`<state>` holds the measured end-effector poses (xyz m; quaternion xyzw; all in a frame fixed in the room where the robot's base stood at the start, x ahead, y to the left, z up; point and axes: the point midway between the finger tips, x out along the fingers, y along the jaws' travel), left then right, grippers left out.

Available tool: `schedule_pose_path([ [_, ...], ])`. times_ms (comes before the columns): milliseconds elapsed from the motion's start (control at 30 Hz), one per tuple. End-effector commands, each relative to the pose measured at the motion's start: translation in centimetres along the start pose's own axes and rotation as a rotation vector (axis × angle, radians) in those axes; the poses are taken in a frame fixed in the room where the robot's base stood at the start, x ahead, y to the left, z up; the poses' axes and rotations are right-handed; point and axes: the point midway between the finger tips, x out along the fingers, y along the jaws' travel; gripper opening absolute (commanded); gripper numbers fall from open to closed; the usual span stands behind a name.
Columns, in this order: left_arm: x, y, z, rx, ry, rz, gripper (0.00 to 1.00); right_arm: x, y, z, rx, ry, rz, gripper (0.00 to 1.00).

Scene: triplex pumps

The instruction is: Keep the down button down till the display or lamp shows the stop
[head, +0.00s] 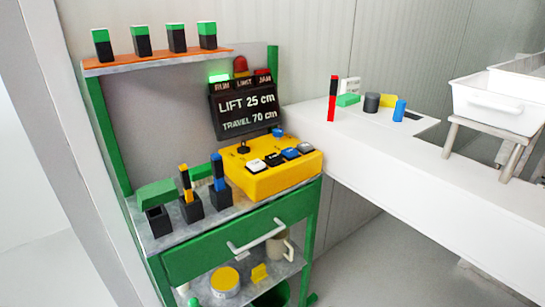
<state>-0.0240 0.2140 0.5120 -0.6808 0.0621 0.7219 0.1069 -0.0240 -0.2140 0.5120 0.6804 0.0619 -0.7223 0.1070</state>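A yellow control box (262,182) sits on the green workbench. Its top has a row of buttons: a white button (256,166), a black button (273,159), a blue button (290,153) and another pale button (305,147). I cannot read which one is the down button. A small black knob (243,147) stands at the box's back left. Behind it the black display (245,112) reads LIFT 25 cm and TRAVEL 70 cm. The RUN lamp (219,78) glows green. The LIMIT and JAM lamps look unlit. Neither gripper is in view.
Black holders (159,222) with tools stand left of the box. Several green-topped black blocks (140,41) stand on the upper shelf. A drawer handle (257,238) juts out in front. A white counter (420,170) on the right carries small items and a white bin (498,104).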

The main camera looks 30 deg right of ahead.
Motion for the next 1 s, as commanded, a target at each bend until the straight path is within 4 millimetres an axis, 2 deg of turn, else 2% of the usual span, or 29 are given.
schedule_pose_path([
  [233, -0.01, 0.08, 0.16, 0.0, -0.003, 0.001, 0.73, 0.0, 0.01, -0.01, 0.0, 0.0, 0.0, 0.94],
  [267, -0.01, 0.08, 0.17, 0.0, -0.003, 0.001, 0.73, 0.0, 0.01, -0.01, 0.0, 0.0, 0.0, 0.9],
  [600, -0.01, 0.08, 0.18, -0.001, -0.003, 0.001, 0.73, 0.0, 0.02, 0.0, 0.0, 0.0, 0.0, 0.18],
  [700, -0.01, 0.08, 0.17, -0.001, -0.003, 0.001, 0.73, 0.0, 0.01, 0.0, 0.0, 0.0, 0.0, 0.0],
  [1000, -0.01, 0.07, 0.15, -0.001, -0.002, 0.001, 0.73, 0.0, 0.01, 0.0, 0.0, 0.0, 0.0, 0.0],
])
